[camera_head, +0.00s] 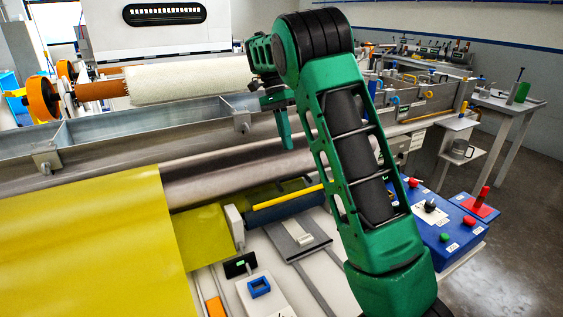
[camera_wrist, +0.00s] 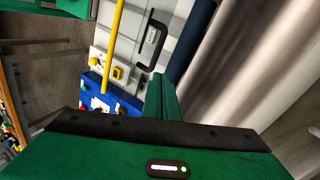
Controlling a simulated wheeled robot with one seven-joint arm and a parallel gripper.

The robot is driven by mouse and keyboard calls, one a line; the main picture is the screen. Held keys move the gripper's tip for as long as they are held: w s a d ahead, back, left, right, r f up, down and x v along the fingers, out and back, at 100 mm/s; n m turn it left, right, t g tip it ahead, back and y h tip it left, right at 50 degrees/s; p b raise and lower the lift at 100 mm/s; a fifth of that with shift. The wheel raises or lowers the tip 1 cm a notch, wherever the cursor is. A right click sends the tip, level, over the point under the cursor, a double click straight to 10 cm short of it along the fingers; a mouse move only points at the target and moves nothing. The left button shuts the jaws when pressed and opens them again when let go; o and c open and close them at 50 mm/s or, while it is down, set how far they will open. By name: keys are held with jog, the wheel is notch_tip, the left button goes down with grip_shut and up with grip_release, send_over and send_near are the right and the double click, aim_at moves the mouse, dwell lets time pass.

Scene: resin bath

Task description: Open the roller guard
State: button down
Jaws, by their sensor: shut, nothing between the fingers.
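My gripper (camera_head: 287,143) is shut and empty, pointing down above the grey metal roller (camera_head: 240,168). In the wrist view its green fingers (camera_wrist: 162,88) are together near the lower middle, with a black bar handle (camera_wrist: 152,46) just beyond them. The handle appears apart from the fingers and is fixed to a pale panel. A yellow bar (camera_head: 288,196) runs along the dark blue roller (camera_head: 290,208) in the head view. A yellow bar (camera_wrist: 115,45) also shows in the wrist view. I cannot tell for certain which part is the roller guard.
A wide yellow sheet (camera_head: 85,240) covers the left front. The grey trough rim (camera_head: 130,127) and a white roll (camera_head: 190,80) lie behind. A blue control box (camera_head: 437,222) with knobs stands right of my arm. Open floor (camera_head: 515,230) shows at the far right.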

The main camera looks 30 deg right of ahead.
aim_at(288, 179)
jog(key=s+a+r+n+t, duration=0.3)
jog(key=n+t, duration=0.5)
jog(key=n, duration=0.7)
jog(key=shift+y, duration=0.3)
jog(key=x, duration=0.7)
jog(key=s+x, duration=0.1)
jog(key=x, duration=0.3)
jog(key=shift+w+d+f, duration=0.1)
jog(key=shift+f, duration=0.15)
jog(key=shift+s+r, duration=0.15)
jog(key=shift+s, duration=1.8)
jog(key=shift+s, duration=0.1)
jog(key=shift+s+r, duration=0.25)
jog(key=shift+s, duration=0.65)
